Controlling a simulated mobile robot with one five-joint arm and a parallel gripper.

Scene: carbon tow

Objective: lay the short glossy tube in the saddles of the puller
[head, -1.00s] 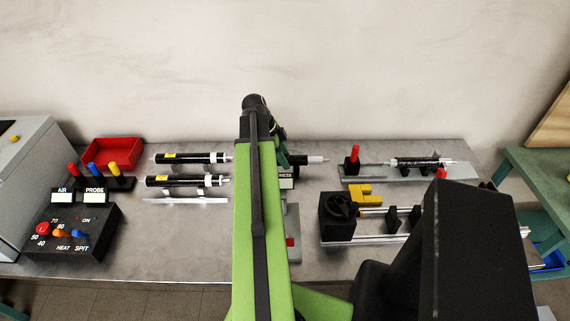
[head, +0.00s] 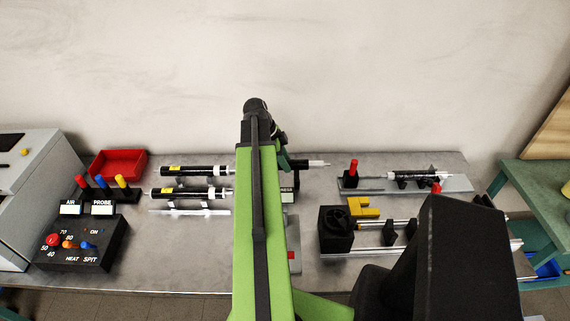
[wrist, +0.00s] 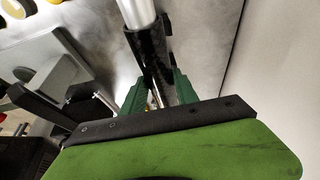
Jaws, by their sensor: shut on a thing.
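My gripper (head: 284,160) is shut on a glossy black tube (wrist: 149,52), one green finger on each side of it in the wrist view. A pale rod end runs out of the tube toward the top of that view. In the head view the tube (head: 301,163) shows just right of my arm, its pale end pointing right; my arm hides its other part. A device with a black box (head: 336,229), rails and dark upright holders (head: 390,232) stands at the front right. I cannot tell for sure whether it is the puller.
A dark tube (head: 418,175) rests on black supports at the back right, beside a red-handled post (head: 352,172). Black tubes with yellow labels (head: 180,193) lie left of my arm. A control box (head: 82,243) and red tray (head: 118,163) stand further left.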

